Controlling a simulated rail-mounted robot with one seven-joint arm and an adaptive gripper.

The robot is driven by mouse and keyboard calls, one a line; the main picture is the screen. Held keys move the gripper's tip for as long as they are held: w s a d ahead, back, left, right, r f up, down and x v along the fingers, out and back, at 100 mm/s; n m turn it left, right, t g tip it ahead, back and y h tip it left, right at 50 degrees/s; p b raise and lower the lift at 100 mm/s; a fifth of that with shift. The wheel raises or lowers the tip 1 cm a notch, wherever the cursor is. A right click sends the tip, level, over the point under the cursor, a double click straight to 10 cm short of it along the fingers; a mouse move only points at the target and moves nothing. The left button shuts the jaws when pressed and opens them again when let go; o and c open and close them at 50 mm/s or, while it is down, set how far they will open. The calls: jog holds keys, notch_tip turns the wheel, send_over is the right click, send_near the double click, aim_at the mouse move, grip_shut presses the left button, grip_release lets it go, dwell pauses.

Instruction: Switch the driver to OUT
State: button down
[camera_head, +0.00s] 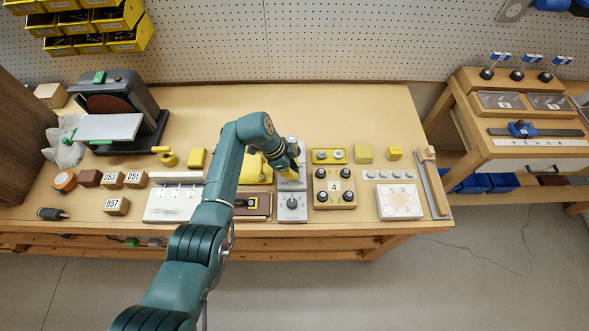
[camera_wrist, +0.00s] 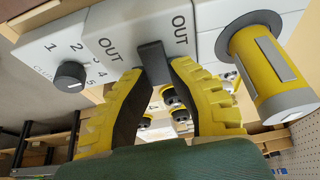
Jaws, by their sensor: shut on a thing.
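A grey control box (camera_head: 291,214) stands on the bench in the head view. In the wrist view, its pale panel (camera_wrist: 101,39) carries two OUT labels, one on each side of a dark switch lever (camera_wrist: 150,55). My gripper (camera_wrist: 157,78) has its yellow-and-black fingers closed on this lever from both sides. In the head view, my gripper (camera_head: 290,172) is over the upper part of the box and hides much of the switch. A yellow cylinder with grey ends (camera_wrist: 265,70) is beside the panel in the wrist view; I cannot tell whether it is part of the driver.
A dark knob (camera_wrist: 70,76) sits on a numbered clutch dial. A wooden block with a dark slot (camera_head: 254,205) is close on the left. The bench's back strip is mostly clear.

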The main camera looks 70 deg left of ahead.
jog(key=shift+d+f, duration=0.1)
jog(key=shift+f, duration=0.1)
jog(key=c, duration=0.9)
grip_release()
jog(key=shift+r, duration=0.1)
jog(key=shift+r, duration=0.1)
jog(key=v, duration=1.2)
